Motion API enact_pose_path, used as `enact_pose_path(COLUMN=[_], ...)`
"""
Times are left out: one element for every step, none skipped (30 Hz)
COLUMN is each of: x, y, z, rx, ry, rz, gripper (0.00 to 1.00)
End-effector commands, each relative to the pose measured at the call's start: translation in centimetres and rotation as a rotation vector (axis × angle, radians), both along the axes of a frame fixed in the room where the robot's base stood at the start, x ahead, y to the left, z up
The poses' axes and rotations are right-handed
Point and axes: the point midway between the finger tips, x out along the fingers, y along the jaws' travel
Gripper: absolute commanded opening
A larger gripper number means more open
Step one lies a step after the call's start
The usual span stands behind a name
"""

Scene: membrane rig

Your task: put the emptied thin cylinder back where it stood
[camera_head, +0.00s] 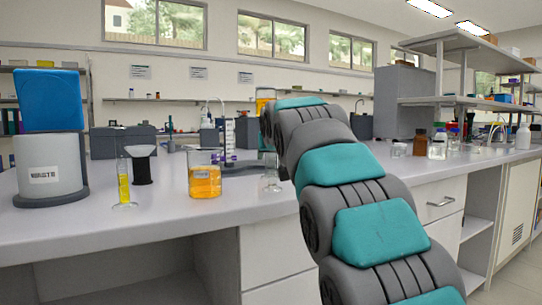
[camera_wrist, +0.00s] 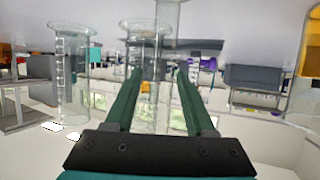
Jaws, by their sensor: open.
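A clear, empty thin cylinder (camera_wrist: 148,92) stands between the fingers of my gripper (camera_wrist: 157,72) in the wrist view, which looks upside down, with the cylinder's flared foot at the top. My gripper is open, with a finger on each side; I cannot tell whether either touches the glass. In the head view my arm hides the gripper. A clear glass foot and stem (camera_head: 271,180) show on the bench just left of my arm, probably this cylinder.
Another clear cylinder (camera_wrist: 72,85) stands beside it in the wrist view. The front bench strip is clear.

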Motion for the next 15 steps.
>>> enact_pose_path(x=[-0.2,-0.4,-0.7,-0.9,-1.1,-1.5,-1.8,-2.1,-2.6,-3.1,-3.6,-4.2,-4.7,-5.2,-5.8], y=[0.0,-0.1,-0.1,-0.2,-0.2,-0.3,-0.4,-0.4,-0.6,-0.6,-0.7,-0.9,-1.0,-1.1,-1.2], z=[0.1,0.2,0.3,0.4,0.5,0.6,0.7,0.8,1.0,1.3,1.6,2.0,2.2,2.3,2.5], rx=[0.000,0.000,0.000,0.000,0.000,0.000,-0.001,-0.001,-0.001,0.000,0.000,0.001,0.001,0.001,0.001], ry=[-0.001,-0.001,-0.001,-0.001,0.000,0.000,0.001,0.001,0.001,0.000,-0.002,-0.004,-0.004,-0.004,-0.003], rz=[0.000,0.000,0.000,0.000,0.000,0.000,-0.001,-0.001,-0.001,-0.001,0.000,0.000,0.000,0.000,0.000], gripper=[0.55,0.55,0.55,0.55,0.55,0.55,0.55,0.55,0.55,0.55,0.55,0.55,0.55,0.55,0.55])
